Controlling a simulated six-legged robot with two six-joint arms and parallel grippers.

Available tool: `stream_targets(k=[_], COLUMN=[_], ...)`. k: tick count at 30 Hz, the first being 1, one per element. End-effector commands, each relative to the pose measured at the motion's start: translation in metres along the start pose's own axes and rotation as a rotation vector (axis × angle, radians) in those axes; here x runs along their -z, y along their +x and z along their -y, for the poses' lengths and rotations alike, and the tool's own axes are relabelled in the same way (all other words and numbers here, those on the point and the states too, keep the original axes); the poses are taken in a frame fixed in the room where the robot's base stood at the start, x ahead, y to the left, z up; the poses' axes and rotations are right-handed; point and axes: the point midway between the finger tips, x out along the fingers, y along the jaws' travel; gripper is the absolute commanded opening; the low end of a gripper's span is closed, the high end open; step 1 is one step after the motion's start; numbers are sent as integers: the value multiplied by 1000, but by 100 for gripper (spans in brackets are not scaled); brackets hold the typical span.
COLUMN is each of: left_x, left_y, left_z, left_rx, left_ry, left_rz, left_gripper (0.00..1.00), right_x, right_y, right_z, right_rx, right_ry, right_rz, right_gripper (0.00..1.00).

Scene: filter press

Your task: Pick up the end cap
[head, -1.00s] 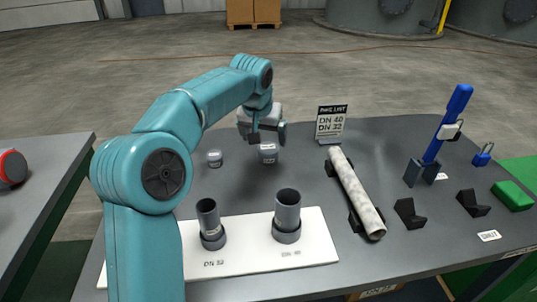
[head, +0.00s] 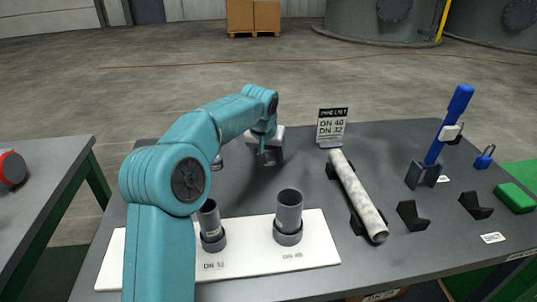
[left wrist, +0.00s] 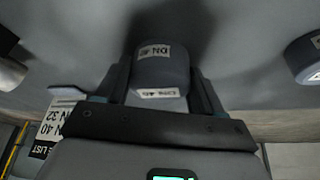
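A grey end cap with DN 40 labels (left wrist: 162,70) sits between the fingers of my left gripper (left wrist: 163,82) in the left wrist view. The fingers stand on either side of it, with narrow gaps that seem to remain. In the head view my left gripper (head: 268,155) is low over the table behind the pipe stubs and largely hides this cap. A second grey cap (left wrist: 308,58) lies apart at the right edge of the left wrist view. It is partly hidden behind my arm in the head view (head: 217,162). My right gripper is out of view.
A white board (head: 265,262) with two upright stubs, DN 32 (head: 210,222) and DN 40 (head: 289,212), lies in front. A pale pipe (head: 358,195) rests on black supports to the right. A sign (head: 332,125) stands behind it. A blue-handled tool (head: 449,125) stands further right.

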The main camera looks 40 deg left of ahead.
Motion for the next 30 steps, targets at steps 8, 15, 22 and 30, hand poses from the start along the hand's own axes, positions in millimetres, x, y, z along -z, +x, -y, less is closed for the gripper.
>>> stream_targets(k=[8, 15, 22, 30], left_x=[0, 5, 24, 52], left_y=[0, -12, -56, -123], left_z=[0, 0, -1, -1], left_rx=[0, 0, -1, 0], left_ry=[0, 0, 1, 0], left_rz=[0, -1, -4, -3], left_gripper=[33, 33, 33, 33], right_x=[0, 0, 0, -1], right_y=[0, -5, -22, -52], right_z=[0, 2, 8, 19], right_rx=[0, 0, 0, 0], right_ry=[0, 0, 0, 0], right_rz=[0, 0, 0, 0], right_gripper=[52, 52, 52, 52])
